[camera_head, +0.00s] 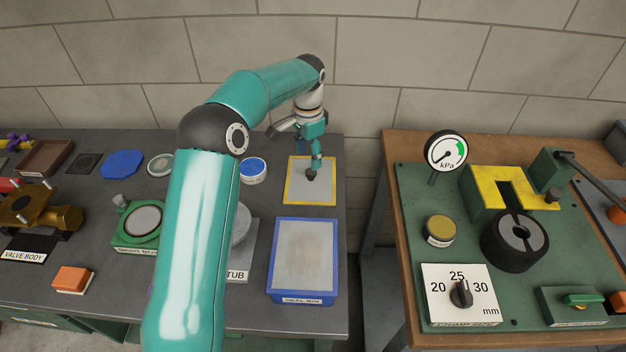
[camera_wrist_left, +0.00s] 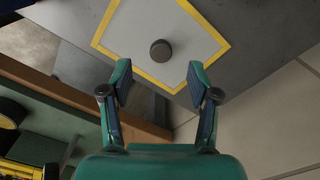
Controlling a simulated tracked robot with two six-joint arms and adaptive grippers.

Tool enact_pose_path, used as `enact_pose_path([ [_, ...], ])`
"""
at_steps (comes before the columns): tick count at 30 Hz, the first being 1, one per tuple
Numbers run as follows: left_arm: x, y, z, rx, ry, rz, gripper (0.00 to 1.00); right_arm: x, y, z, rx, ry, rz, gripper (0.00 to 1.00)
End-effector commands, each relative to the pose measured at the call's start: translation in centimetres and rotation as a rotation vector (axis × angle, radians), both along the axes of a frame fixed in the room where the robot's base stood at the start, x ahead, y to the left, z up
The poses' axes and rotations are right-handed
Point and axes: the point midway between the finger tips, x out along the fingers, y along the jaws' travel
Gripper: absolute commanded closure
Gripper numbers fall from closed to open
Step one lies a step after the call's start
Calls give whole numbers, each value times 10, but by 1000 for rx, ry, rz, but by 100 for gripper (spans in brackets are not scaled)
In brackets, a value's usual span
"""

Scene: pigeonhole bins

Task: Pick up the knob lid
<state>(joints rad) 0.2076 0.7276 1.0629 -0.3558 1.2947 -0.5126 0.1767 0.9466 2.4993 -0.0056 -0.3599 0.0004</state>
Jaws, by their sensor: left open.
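A dark round knob (camera_head: 311,174) stands at the middle of a grey square panel with a yellow border (camera_head: 290,198), at the back right of the grey bench. I take the knob as the knob lid's handle; I cannot tell whether the panel is part of the lid or a marked mat. My left gripper (camera_head: 309,156) points down above the panel, close to the knob. In the left wrist view the knob (camera_wrist_left: 160,50) lies ahead of the two spread fingers (camera_wrist_left: 158,82), roughly centred between them. The left gripper is open and empty. My right gripper is not in view.
A blue-rimmed bin (camera_head: 303,298) stands in front of the panel, and a blue-and-white round container (camera_head: 253,170) to its left. My left arm hides part of the bench. A gap separates the bench from the wooden table with the green press (camera_head: 400,230) at right.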

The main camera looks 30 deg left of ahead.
Motion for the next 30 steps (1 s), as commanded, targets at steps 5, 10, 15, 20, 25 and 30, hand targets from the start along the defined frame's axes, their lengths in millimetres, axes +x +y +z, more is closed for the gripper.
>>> enact_pose_path([
  [5,-1,1,-17,0,0,2,39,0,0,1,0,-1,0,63],
  [10,1,1,-27,0,1,3,39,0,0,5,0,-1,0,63],
  [15,5,1,-50,0,3,2,39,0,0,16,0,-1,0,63],
  [20,5,1,-68,0,1,4,39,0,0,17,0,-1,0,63],
  [25,5,1,-72,1,-1,3,39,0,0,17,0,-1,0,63],
  [30,5,1,-72,1,-1,4,51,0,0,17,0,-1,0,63],
])
